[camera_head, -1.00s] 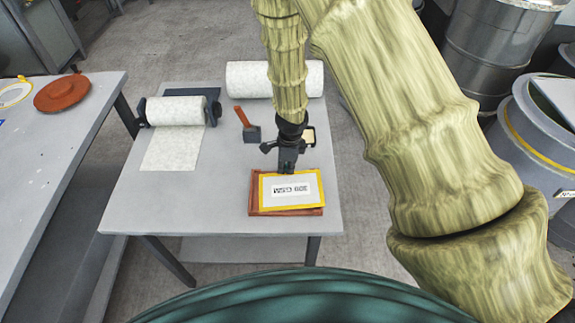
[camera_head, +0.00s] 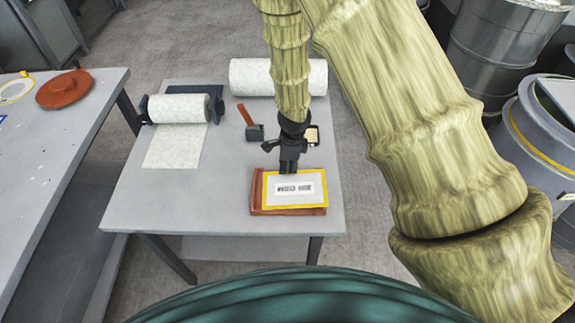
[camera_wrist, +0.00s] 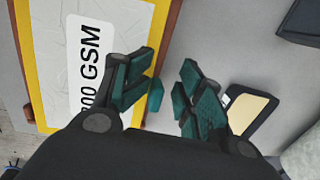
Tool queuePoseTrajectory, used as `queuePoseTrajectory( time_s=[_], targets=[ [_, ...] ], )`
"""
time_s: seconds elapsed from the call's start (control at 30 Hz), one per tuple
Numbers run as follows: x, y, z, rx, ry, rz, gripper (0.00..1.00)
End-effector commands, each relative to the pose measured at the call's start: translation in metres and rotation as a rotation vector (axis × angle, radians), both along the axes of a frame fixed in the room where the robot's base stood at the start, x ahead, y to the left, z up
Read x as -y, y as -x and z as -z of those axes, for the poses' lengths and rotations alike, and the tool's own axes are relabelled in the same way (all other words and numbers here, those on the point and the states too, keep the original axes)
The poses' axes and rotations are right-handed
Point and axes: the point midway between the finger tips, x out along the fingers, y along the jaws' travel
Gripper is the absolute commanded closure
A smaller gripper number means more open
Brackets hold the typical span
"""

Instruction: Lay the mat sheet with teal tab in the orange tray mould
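The yellow-bordered mat sheet (camera_head: 295,202) with a white label lies over the orange tray mould (camera_head: 256,206) near the table's front right corner. It sits towards the tray's right side; orange shows along its left and front. In the wrist view the sheet (camera_wrist: 50,60) and the tray rim (camera_wrist: 168,40) are at left. A small teal piece (camera_wrist: 155,97) near the rim may be the tab. My gripper (camera_head: 288,172) is at the sheet's far edge; in the wrist view its teal-padded fingers (camera_wrist: 160,92) are apart. No sheet edge is clearly pinched between them.
A mat roll on a dark holder (camera_head: 180,107) stands at the table's back left with a strip drawn out. A larger white roll (camera_head: 250,77) lies behind. A red-handled tool (camera_head: 248,120) and a dark-framed tan item (camera_head: 312,136) are nearby. The table's front left is clear.

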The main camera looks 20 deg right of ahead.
Motion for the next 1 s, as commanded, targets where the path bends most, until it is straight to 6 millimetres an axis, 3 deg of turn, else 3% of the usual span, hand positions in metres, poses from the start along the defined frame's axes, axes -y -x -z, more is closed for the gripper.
queuePoseTrajectory(
  time_s=[0.5, 1.0],
  targets=[
    [0.004, 0.006, -0.061, 0.001, 0.003, -0.002, 0.63],
    [0.004, 0.007, -0.069, 0.001, 0.001, 0.001, 0.63]
  ],
)
